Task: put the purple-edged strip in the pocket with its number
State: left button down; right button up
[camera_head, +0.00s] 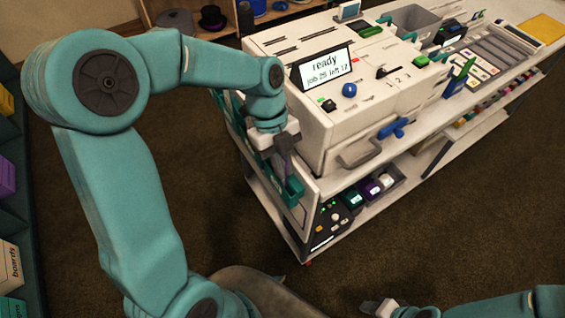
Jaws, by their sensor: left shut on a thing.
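My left gripper (284,146) is at the near left end of the white machine cart, pointing down. It is shut on a thin, dark purplish piece (289,168), which looks like the strip; its number cannot be read. Teal pockets (294,190) hang on the cart's end just below and beside the gripper. The strip's lower end is close to one pocket; I cannot tell whether it is inside. The arm and gripper hide part of the pockets. My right gripper (374,307) is low at the bottom edge, away from the cart, too small to judge.
The machine's display (325,67) reads "ready". A grey handle (358,155) and a blue lever (393,129) stick out at its front. A lower shelf holds a control box (330,222) and small bins (381,184). Brown floor at the right front is clear.

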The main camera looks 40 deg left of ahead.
pick_arm(q)
jog(key=shift+f, duration=0.1)
jog(key=c, duration=1.2)
grip_release()
jog(key=shift+o, duration=0.2)
jog(key=p+v, duration=0.1)
jog(key=v, duration=1.5)
jog(key=shift+a, duration=0.1)
